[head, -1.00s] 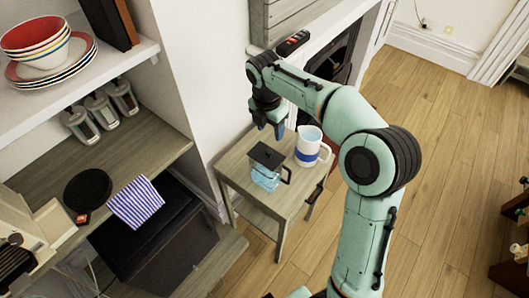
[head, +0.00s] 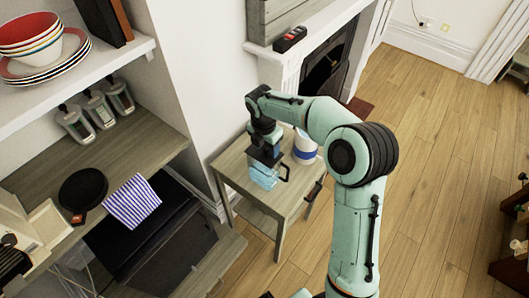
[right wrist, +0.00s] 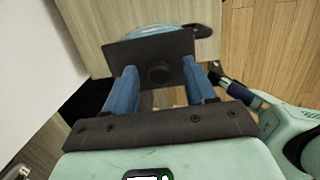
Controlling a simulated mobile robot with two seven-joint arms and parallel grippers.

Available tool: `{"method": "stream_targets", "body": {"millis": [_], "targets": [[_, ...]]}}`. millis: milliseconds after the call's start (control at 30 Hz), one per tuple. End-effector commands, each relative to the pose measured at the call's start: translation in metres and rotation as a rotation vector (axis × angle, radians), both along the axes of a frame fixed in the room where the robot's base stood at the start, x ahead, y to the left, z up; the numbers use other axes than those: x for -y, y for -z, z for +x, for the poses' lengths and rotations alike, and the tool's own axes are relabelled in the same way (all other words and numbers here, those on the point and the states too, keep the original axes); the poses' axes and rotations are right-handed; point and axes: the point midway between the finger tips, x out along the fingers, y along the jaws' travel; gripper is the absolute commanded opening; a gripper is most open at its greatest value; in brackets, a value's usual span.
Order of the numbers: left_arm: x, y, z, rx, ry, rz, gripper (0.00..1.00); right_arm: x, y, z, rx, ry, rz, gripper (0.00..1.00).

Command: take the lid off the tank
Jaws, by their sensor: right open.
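The tank (head: 262,179) is a clear, bluish container with a dark handle, standing on a small wooden table (head: 236,164). Its flat dark lid (right wrist: 135,51) sits on top, with a round knob (right wrist: 160,74) in the middle. A little of the tank (right wrist: 153,30) shows beyond the lid in the right wrist view. My right gripper (right wrist: 159,68) is open, its two blue fingers on either side of the knob with gaps between. In the head view the right gripper (head: 267,152) is over the lid and hides much of it. My left gripper is not in view.
A white pitcher with a blue band (head: 305,148) stands close to the tank, right beside my right wrist. A wall and shelf unit with bowls (head: 32,38) and canisters (head: 98,107) are on the left. Open wooden floor (head: 430,150) lies to the right.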

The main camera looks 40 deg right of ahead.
Motion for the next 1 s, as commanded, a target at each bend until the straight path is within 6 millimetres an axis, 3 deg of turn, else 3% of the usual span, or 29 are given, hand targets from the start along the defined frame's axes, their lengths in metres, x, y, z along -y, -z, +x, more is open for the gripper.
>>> {"method": "stream_targets", "body": {"millis": [67,100,233,267,667,833,1000], "targets": [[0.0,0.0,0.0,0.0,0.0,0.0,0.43,0.0,-0.001,0.0,0.0,0.0,0.0,0.55],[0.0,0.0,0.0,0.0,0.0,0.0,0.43,0.0,-0.001,0.0,0.0,0.0,0.0,0.49],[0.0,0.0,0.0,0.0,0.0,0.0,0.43,0.0,-0.001,0.0,0.0,0.0,0.0,0.06],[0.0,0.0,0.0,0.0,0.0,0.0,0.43,0.0,-0.001,0.0,0.0,0.0,0.0,0.0],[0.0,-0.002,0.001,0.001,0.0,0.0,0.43,0.0,-0.01,0.001,0.002,0.001,0.0,0.0],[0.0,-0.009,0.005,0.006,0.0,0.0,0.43,0.0,-0.044,0.001,0.006,0.0,0.0,0.0],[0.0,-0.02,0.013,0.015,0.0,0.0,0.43,0.0,-0.095,0.002,0.009,0.0,-0.001,0.0]]}}
